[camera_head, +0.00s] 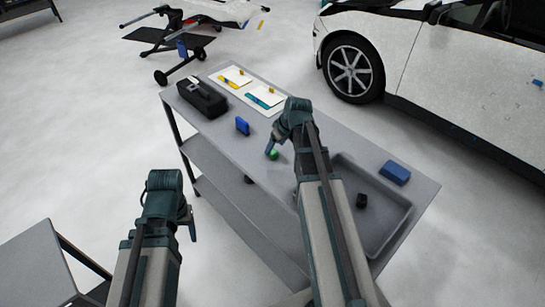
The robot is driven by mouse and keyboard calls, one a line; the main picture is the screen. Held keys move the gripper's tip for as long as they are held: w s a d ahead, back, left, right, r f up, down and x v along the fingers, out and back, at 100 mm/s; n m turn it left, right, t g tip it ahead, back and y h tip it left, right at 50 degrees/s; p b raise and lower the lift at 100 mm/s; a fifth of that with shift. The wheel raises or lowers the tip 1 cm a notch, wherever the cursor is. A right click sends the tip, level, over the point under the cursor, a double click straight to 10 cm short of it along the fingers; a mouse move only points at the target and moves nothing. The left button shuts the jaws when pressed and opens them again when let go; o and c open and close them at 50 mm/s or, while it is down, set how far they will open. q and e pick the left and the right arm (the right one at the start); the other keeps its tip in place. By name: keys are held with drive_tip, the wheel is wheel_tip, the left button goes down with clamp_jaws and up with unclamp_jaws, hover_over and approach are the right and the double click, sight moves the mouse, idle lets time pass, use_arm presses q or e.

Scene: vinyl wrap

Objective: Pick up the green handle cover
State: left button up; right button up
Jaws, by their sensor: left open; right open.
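A small green thing, which looks like the green handle cover (273,155), lies on the grey table (240,175) near its front edge. My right gripper (270,151) is open and reaches down right at it. A finger partly hides it, and I cannot tell whether they touch. My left gripper (192,232) is open and empty, off the table's front side, over the floor.
A black case (203,99), a blue block (242,126) and two white sheets with tools stand further back on the table. A grey tray (400,215) with a small black thing is at right, beside another blue block (395,172). A white car (430,70) stands behind.

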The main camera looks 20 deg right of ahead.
sight(273, 151)
drive_tip(key=b+x, duration=0.2)
drive_tip(key=x, duration=0.1)
drive_tip(key=shift+f, duration=0.3)
drive_tip(key=shift+r, duration=0.1)
clamp_jaws()
